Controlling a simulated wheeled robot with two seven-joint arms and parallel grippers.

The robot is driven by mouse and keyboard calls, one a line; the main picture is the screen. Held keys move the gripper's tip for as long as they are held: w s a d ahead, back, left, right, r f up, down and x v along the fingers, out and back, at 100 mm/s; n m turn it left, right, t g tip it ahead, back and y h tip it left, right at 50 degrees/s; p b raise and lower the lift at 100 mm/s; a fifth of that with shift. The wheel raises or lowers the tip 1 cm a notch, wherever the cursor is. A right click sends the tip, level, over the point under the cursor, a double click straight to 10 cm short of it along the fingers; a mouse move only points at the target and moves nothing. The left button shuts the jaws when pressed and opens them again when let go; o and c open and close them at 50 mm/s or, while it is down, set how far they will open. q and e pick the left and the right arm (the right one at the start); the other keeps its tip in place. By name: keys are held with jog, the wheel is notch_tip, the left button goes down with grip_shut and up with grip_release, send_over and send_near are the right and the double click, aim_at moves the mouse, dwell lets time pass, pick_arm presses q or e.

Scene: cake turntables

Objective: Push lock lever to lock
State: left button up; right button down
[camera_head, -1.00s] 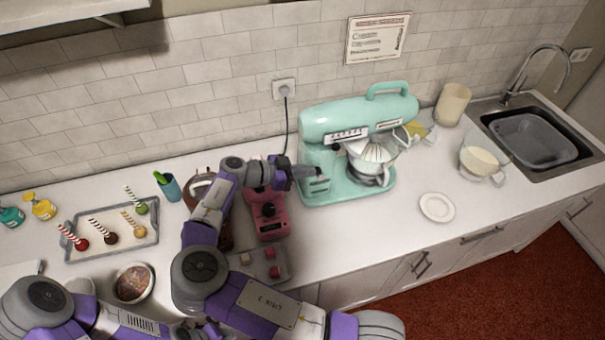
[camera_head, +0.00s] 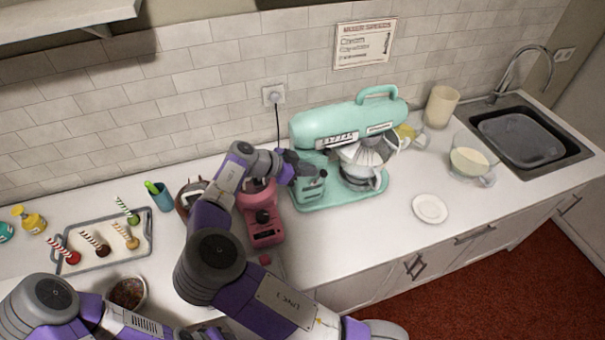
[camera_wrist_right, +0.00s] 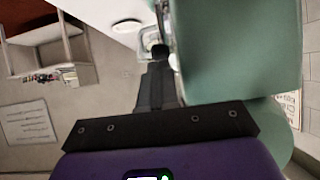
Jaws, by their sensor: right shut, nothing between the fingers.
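The mint-green stand mixer (camera_head: 345,122) stands on the counter, with its whisk and bowl (camera_head: 362,172) on the right side. My right gripper (camera_head: 312,172) is shut and empty. It reaches from the left to the side of the mixer's stand, below the mixer head. In the right wrist view its dark fingers (camera_wrist_right: 157,88) are together beside the green mixer body (camera_wrist_right: 235,50). A small dark knob (camera_wrist_right: 160,50), possibly the lock lever, shows just past the fingertips; I cannot tell whether they touch. My left gripper is not in view.
A pink appliance (camera_head: 263,228) stands under my right forearm, close to the mixer. A white plate (camera_head: 430,208) and glass bowl (camera_head: 468,160) are at right. Counter in front of the mixer is clear.

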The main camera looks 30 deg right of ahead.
jog(key=shift+r, duration=0.6)
jog(key=shift+a+r+p, duration=0.1)
jog(key=shift+p, duration=0.2)
jog(key=a+r+p, duration=0.1)
jog(key=a+r, duration=0.6)
jog(key=r, duration=0.4)
jog(key=shift+w+r+p, duration=0.35)
jog(key=shift+r+p, duration=0.05)
jog(key=shift+r, duration=0.1)
